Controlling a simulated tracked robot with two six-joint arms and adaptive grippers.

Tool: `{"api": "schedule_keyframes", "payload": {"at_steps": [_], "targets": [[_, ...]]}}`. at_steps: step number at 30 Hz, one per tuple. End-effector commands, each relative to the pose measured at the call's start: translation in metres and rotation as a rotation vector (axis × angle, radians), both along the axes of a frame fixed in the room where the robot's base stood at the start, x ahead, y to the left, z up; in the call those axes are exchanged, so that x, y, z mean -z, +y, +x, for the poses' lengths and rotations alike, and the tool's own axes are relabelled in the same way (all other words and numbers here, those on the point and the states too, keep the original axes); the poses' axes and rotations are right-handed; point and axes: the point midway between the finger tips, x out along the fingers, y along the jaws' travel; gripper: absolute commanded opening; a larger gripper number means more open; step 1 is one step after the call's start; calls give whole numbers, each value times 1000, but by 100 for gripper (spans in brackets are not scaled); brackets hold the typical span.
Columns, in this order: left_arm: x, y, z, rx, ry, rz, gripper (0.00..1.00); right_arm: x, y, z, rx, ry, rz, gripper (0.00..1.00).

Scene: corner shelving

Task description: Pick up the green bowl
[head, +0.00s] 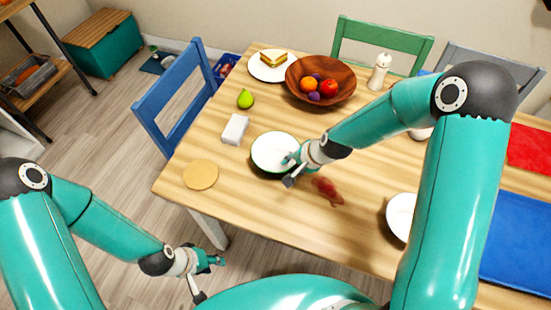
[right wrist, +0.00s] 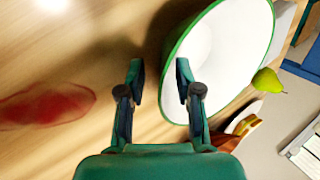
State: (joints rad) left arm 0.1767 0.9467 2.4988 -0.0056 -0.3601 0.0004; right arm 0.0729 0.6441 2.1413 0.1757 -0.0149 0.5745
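The green bowl (head: 268,150) has a white inside and a thin green rim, and stands upright on the wooden table. It fills the upper right of the right wrist view (right wrist: 232,50). My right gripper (head: 289,170) is at the bowl's near right edge. In the right wrist view the fingers (right wrist: 160,78) are apart, with the bowl's rim between them. One finger overlaps the white inside and the other is outside; I cannot tell whether either touches. My left gripper (head: 208,277) is open and empty, low in front of the table's left corner.
A brown fruit bowl (head: 300,92) is behind. A white dish (head: 400,216) is right.

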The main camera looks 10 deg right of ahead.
Motion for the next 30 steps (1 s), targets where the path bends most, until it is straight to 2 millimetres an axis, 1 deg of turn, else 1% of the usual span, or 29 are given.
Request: {"api": "schedule_keyframes", "payload": {"at_steps": [4,10,25,30], "targets": [[-1,0,0,0,0,0,40,-1,0,0,0,0,0,34],[-1,0,0,0,0,0,40,-1,0,0,0,0,0,1],[-1,0,0,0,0,0,40,-2,-1,0,1,0,0,0],[-6,0,0,0,0,0,40,-6,-1,0,1,0,0,0]]}}
